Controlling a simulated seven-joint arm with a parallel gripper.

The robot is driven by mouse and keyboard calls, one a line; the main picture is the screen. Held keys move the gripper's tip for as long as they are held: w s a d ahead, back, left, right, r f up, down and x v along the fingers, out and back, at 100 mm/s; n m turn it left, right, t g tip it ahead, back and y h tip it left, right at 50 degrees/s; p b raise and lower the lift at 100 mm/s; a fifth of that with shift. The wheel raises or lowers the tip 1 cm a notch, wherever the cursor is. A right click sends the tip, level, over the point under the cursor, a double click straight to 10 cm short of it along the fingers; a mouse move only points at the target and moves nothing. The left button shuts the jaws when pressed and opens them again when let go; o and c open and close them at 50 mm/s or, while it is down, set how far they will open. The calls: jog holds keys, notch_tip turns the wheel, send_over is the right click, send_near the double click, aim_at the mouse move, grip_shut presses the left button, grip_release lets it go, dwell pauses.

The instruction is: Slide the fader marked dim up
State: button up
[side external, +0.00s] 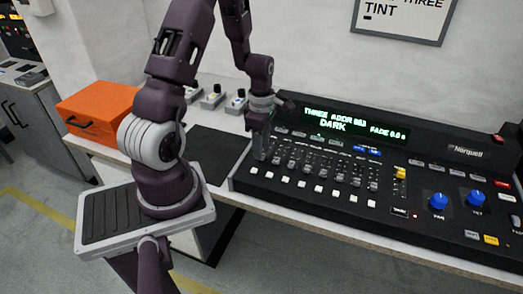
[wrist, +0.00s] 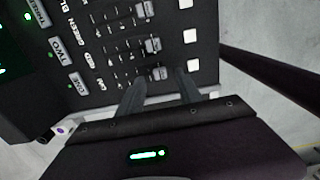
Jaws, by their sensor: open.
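The black lighting console (side external: 330,250) has a row of grey fader caps in its slots. In the side view my gripper (side external: 260,155) points down over the console's left end, by the leftmost faders. In the wrist view my gripper (wrist: 161,84) is open, with its two fingers apart. A grey fader cap (wrist: 158,73) shows just beyond and between the fingertips, and nothing is visibly gripped. Another fader cap (wrist: 152,45) lies beside it, above in the picture. Labels include GREEN; the one by the nearest fader is too small to read surely, so I cannot confirm the dim mark.
The console's green display (side external: 345,122) reads DARK and FADE 0.0 s. White buttons (side external: 318,188) line the front of the faders. A yellow-capped fader (side external: 400,173) and blue knobs (side external: 439,201) are to the right. An orange case (side external: 97,112) stands left of a dark mat (side external: 215,150).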

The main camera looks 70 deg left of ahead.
notch_tip(320, 180, down, 2)
jog(key=shift+f, duration=0.2)
grip_shut()
dwell(1.4)
